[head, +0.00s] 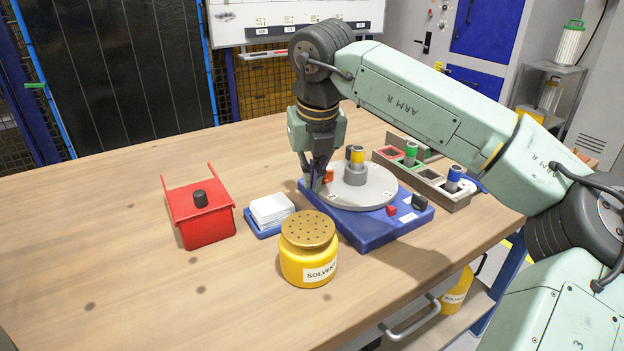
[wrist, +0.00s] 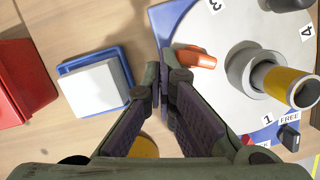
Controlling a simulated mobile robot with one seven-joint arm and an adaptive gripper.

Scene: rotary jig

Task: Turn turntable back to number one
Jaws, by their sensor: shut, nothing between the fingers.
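The turntable (head: 378,193) is a pale grey disc on a blue base (head: 352,232). In the wrist view the disc (wrist: 225,85) shows number labels 1, 3 and 4; the 1 lies near its lower edge. An orange peg (wrist: 195,57) stands near the rim and also shows in the head view (head: 328,176). A grey hub with a yellow-banded tube (wrist: 285,84) rises at the middle. My gripper (head: 317,188) is shut and empty at the disc's left edge, beside the orange peg; its fingertips (wrist: 163,78) show just left of the disc. Contact with the peg is unclear.
A black switch (wrist: 290,137) by a FREE label and a red part (head: 391,210) sit on the base's front. A solvent pot (head: 306,262), white pads (head: 271,208) and a red bin (head: 205,225) stand left and front. A parts tray (head: 440,190) is at right.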

